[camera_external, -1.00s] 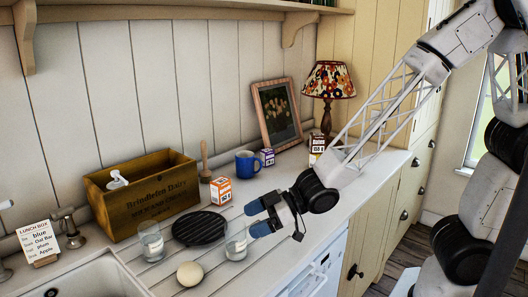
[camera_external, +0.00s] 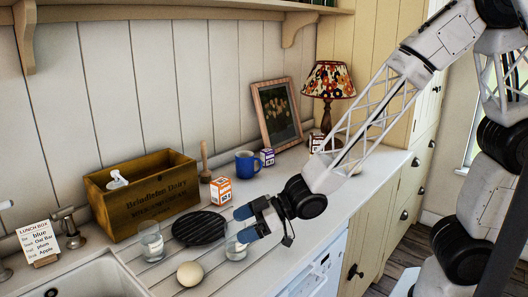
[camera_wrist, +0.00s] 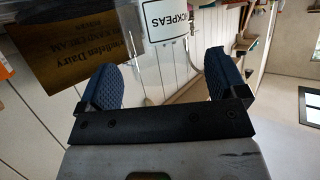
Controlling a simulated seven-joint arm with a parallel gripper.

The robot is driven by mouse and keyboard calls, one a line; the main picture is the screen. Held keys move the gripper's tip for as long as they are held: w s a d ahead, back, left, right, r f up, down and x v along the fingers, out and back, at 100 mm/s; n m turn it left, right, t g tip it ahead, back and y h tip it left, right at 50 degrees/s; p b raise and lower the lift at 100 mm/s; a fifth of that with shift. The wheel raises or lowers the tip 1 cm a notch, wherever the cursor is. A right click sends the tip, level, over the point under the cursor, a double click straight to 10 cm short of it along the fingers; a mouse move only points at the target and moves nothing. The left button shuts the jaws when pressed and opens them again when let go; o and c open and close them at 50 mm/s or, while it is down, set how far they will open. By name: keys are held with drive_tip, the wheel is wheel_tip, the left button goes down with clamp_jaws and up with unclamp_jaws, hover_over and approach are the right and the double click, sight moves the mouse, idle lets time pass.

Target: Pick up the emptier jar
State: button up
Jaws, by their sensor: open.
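One clear glass jar (camera_external: 151,243) stands on the ribbed white counter near the sink. A second clear jar (camera_external: 235,249) stands to its right, partly hidden by my gripper (camera_external: 243,224). Both look pale; how full each is, I cannot tell. My gripper is open, its two blue pads at the upper part of the right jar. Whether the pads touch the glass is unclear.
A round dark trivet (camera_external: 199,228) lies between and behind the jars. A pale ball (camera_external: 190,274) lies in front. The wooden crate (camera_external: 142,207), orange-white box (camera_external: 220,190) and blue mug (camera_external: 247,163) stand behind. The sink (camera_external: 85,280) is at left.

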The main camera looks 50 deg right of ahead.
drive_tip(key=shift+x, duration=1.25)
drive_tip(key=shift+c, duration=0.5)
drive_tip(key=c, duration=1)
drive_tip(key=shift+r, duration=0.3)
drive_tip(key=shift+s+d+r, duration=0.7)
drive_tip(key=shift+s+d, duration=0.9)
drive_tip(key=shift+s, duration=0.45)
drive_tip(key=shift+s+d+r, duration=0.75)
drive_tip(key=shift+s+d, duration=0.9)
drive_tip(key=shift+s, duration=0.4)
drive_tip(key=shift+s+d+r, duration=0.7)
drive_tip(key=shift+s+d, duration=0.9)
drive_tip(key=shift+s, duration=0.45)
drive_tip(key=shift+s+d, duration=0.1)
